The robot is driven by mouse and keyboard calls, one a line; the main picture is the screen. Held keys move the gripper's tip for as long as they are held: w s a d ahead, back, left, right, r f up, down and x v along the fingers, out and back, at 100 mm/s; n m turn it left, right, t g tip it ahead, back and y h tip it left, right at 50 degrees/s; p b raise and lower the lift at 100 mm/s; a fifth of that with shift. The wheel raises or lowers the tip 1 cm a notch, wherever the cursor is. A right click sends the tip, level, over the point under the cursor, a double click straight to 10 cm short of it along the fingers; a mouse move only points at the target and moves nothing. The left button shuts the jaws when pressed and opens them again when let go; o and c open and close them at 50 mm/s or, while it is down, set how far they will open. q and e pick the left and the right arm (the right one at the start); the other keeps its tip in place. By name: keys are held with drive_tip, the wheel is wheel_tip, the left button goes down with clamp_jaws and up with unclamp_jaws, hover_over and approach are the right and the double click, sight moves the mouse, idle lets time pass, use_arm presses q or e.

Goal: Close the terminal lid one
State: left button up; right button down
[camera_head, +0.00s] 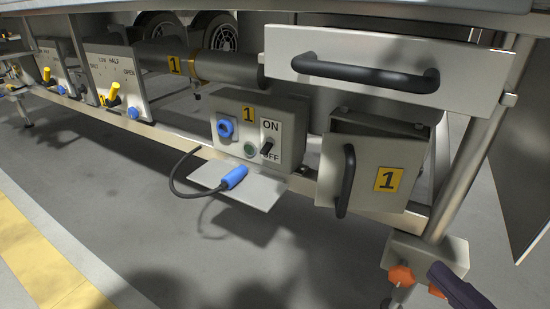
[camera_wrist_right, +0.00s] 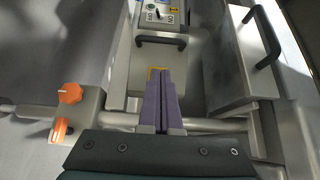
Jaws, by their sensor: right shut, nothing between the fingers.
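The number 1 terminal lid appears to be the grey door (camera_head: 368,172) with a black bar handle and a yellow "1" label. It stands ajar from its box (camera_head: 385,126), with a gap along the top. The lid (camera_wrist_right: 190,58) also shows in the wrist view, beyond my fingertips, its label partly hidden. My right gripper (camera_head: 447,272) has purple fingers, is shut and empty, and is at the lower right, apart from the lid. Its fingers (camera_wrist_right: 160,78) are pressed together in the wrist view. My left gripper is not in view.
A drawer (camera_head: 390,75) with a black handle is above the lid. Left is a switch box (camera_head: 290,120) with a blue socket, and a blue plug (camera_head: 233,178) rests on a plate (camera_head: 262,190). Orange knobs (camera_head: 401,275) and a metal leg (camera_head: 475,160) are near my right gripper.

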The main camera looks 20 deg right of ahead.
sight(349, 195)
drive_tip(key=w+b, duration=0.1)
drive_tip(key=w, duration=0.3)
drive_tip(key=w+a+b, duration=0.1)
drive_tip(key=w+b, duration=0.1)
drive_tip(key=w, duration=0.3)
drive_tip(key=w+a+b, duration=0.1)
drive_tip(key=w+b, duration=0.1)
drive_tip(key=w, duration=0.3)
drive_tip(key=shift+w+a, duration=0.15)
drive_tip(key=shift+a, duration=0.05)
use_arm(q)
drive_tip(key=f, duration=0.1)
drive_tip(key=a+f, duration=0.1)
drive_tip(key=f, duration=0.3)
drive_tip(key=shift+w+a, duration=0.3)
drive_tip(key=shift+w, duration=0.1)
use_arm(e)
drive_tip(key=shift+w+r, duration=0.1)
